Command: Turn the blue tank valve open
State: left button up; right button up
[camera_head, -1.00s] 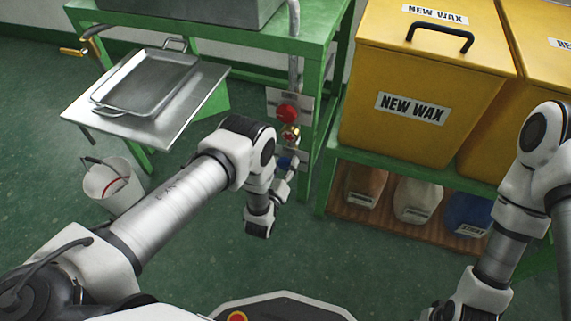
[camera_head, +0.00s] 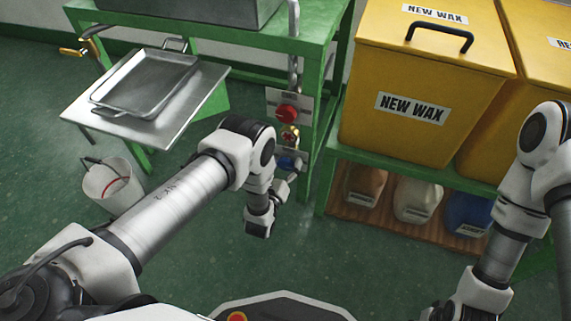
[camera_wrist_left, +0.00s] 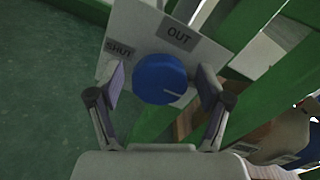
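The blue valve knob (camera_wrist_left: 160,79) sits on a white plate (camera_wrist_left: 132,25) with an OUT label (camera_wrist_left: 179,38) and a SHUT label (camera_wrist_left: 120,49). A pale mark on the knob points to its lower right. My left gripper (camera_wrist_left: 164,88) is open with one finger on each side of the knob, and a gap shows at least on the right. In the head view the blue knob (camera_head: 290,163) is low on the green stand, partly behind my left gripper (camera_head: 286,182). My right gripper is out of view.
A red knob (camera_head: 287,113) and a brass fitting (camera_head: 290,134) are above the blue knob. Green stand legs (camera_head: 320,130) and yellow NEW WAX bins (camera_head: 425,90) stand to the right. A metal tray (camera_head: 145,85) and white bucket (camera_head: 113,184) are at left.

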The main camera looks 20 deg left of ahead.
pick_arm(q)
jog(key=shift+s, duration=0.1)
jog(key=s, duration=0.7)
jog(key=shift+s, duration=0.2)
jog(key=shift+w+a+r, duration=0.1)
